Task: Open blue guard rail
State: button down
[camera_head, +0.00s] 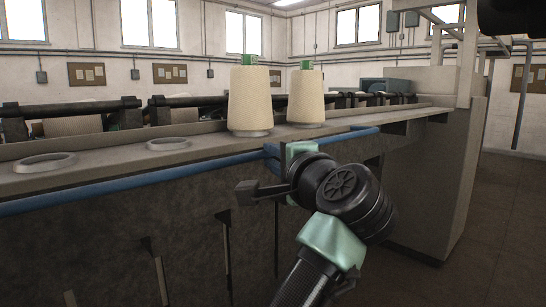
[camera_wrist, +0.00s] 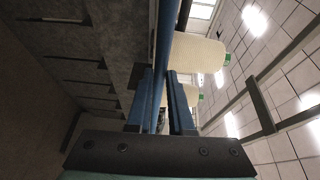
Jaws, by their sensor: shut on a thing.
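The blue guard rail (camera_head: 130,178) is a long round bar along the front edge of the grey machine. In the head view it runs from the lower left to the right, behind my gripper. My gripper (camera_head: 272,153) is at the rail, below the yarn cones. In the wrist view the rail (camera_wrist: 166,40) passes between the two blue fingers of my gripper (camera_wrist: 160,76), which are closed around it. The exact contact is partly hidden by the fingers and, in the head view, by my wrist.
Two cream yarn cones (camera_head: 250,99) (camera_head: 306,97) with green tops stand on the machine ledge just behind the rail. Two empty ring holders (camera_head: 45,162) (camera_head: 168,144) are on the ledge at left. A tall grey cabinet (camera_head: 432,165) stands right; floor beyond it is open.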

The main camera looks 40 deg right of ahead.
jog(key=c, duration=0.8)
grip_release()
jog(key=shift+f, duration=0.1)
jog(key=b+v, duration=0.2)
jog(key=v, duration=1.1)
jog(key=shift+w, duration=0.1)
